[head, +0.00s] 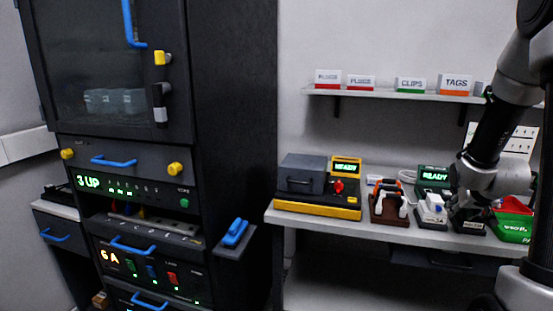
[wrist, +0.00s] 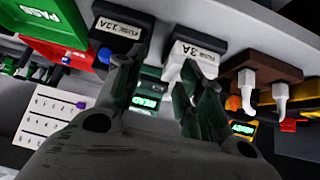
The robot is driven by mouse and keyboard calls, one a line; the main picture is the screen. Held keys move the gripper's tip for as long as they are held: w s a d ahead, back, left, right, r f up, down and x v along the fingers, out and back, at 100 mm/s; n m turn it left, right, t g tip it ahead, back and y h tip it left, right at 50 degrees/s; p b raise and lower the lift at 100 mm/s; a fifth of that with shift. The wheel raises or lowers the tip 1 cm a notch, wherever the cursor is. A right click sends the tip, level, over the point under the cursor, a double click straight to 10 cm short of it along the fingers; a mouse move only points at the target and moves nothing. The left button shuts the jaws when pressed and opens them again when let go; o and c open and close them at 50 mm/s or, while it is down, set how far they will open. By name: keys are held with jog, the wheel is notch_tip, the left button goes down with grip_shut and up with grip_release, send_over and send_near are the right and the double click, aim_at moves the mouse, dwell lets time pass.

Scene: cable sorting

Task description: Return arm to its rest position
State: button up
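My gripper (head: 468,212) hangs low over the right part of the bench, with my arm reaching in from the right edge of the head view. In the wrist view my gripper (wrist: 160,82) has its two dark fingers spread, with no object visible between them. The fingertips are near two dark blocks, one labelled FUSE 3A (wrist: 200,52) and one whose fuse label (wrist: 118,28) I cannot fully read. A white piece (wrist: 172,72) at the 3A block lies close to one finger; I cannot tell if they touch.
A brown rack (wrist: 262,72) with white plugs is beside the blocks. A green PASS tray (wrist: 42,18) and red bin (head: 514,206) are on the other side. A yellow-based tester (head: 318,207) stands further left. A shelf (head: 390,94) with label cards hangs above. A dark cabinet (head: 235,120) stands left.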

jog(key=s+a+g, duration=0.3)
jog(key=s, duration=0.5)
jog(key=s+a+r+n+y, duration=0.2)
jog(key=s+a+r+n, duration=0.1)
jog(key=s+a+r, duration=1.3)
jog(key=s, duration=0.3)
jog(key=shift+g+y, duration=0.3)
jog(key=shift+y, duration=0.1)
jog(key=shift+r, duration=0.1)
